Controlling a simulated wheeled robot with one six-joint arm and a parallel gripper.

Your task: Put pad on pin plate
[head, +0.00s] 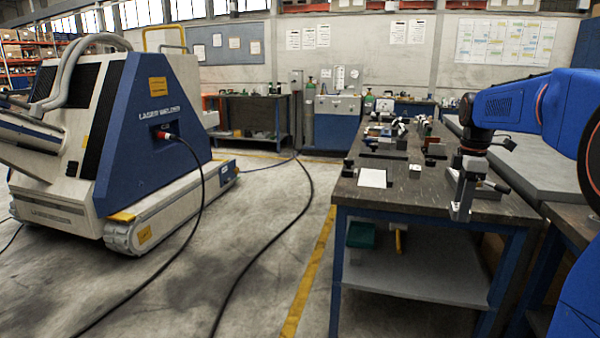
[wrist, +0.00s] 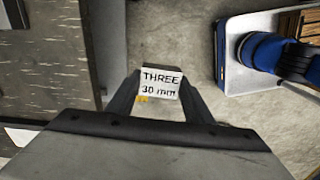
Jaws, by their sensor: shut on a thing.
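My gripper (head: 461,208) hangs at the near right edge of the dark workbench (head: 420,203) in the head view. In the wrist view its two dark fingers (wrist: 160,92) are shut on a small pale block (wrist: 160,78) with a label reading "THREE 30 mm" and a small yellow mark. I cannot tell whether this block is the pad. The wrist view shows bare floor around the block, with the bench top at left. A white flat square (head: 372,178) lies on the bench's near left part. I cannot pick out the pin plate with certainty.
Several small dark and metal parts (head: 400,143) crowd the far part of the bench. A long grey table (head: 545,165) stands to its right. A laser welder (head: 150,130) stands at left, with cables across the floor. The bench's near front strip looks mostly clear.

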